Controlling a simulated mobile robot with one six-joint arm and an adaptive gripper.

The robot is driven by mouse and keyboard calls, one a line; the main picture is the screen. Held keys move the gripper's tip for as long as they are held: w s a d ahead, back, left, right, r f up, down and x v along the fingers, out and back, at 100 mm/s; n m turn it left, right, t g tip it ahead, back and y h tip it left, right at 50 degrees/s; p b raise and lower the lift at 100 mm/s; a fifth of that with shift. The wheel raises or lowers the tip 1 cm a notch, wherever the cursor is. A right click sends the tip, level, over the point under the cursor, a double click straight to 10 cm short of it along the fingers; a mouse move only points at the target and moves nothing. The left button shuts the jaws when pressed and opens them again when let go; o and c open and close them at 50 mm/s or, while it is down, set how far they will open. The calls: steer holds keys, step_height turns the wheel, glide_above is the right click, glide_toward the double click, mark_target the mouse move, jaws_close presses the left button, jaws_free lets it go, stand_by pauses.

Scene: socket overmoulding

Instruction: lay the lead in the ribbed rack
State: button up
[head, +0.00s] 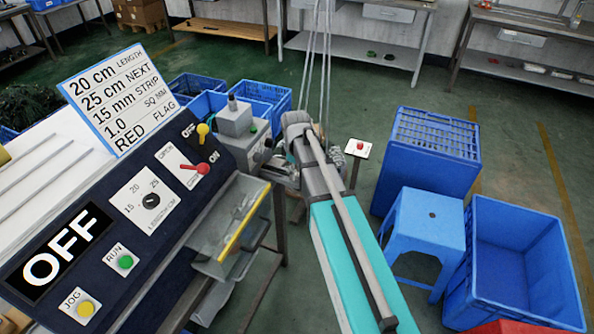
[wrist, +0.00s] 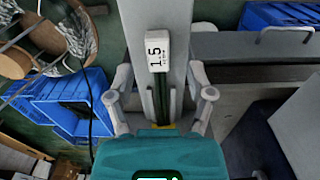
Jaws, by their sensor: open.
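My gripper (wrist: 160,88) is open in the wrist view, with its two grey fingers spread apart. Between and beyond them is a grey machine part (wrist: 157,15) with a white tag (wrist: 158,51) marked 1.5 and a dark green strip below it. I cannot tell whether the fingers touch anything. In the head view my arm reaches to the grey unit (head: 240,123) beside the control panel, and the fingers are hard to make out. I cannot pick out a separate lead. A pale surface with raised lines (head: 40,178) lies at the left; I cannot tell whether it is the ribbed rack.
The control panel (head: 130,215) reads OFF and carries a job card (head: 118,98). A grey trough (head: 231,222) hangs at its right. A blue stool (head: 428,222) and blue crates (head: 520,260) stand at the right. A wire reel (wrist: 48,40) is at the wrist view's upper left.

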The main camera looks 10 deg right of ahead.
steer(key=shift+f+b, duration=0.35)
steer(key=shift+f, duration=0.25)
jaws_close()
steer(key=shift+s+d, duration=0.15)
steer(key=shift+d, duration=0.05)
steer(key=shift+s+d, duration=0.9)
steer(key=shift+d, duration=0.3)
steer(key=shift+s+d, duration=0.85)
steer(key=shift+d, duration=0.35)
steer(key=shift+r, duration=0.1)
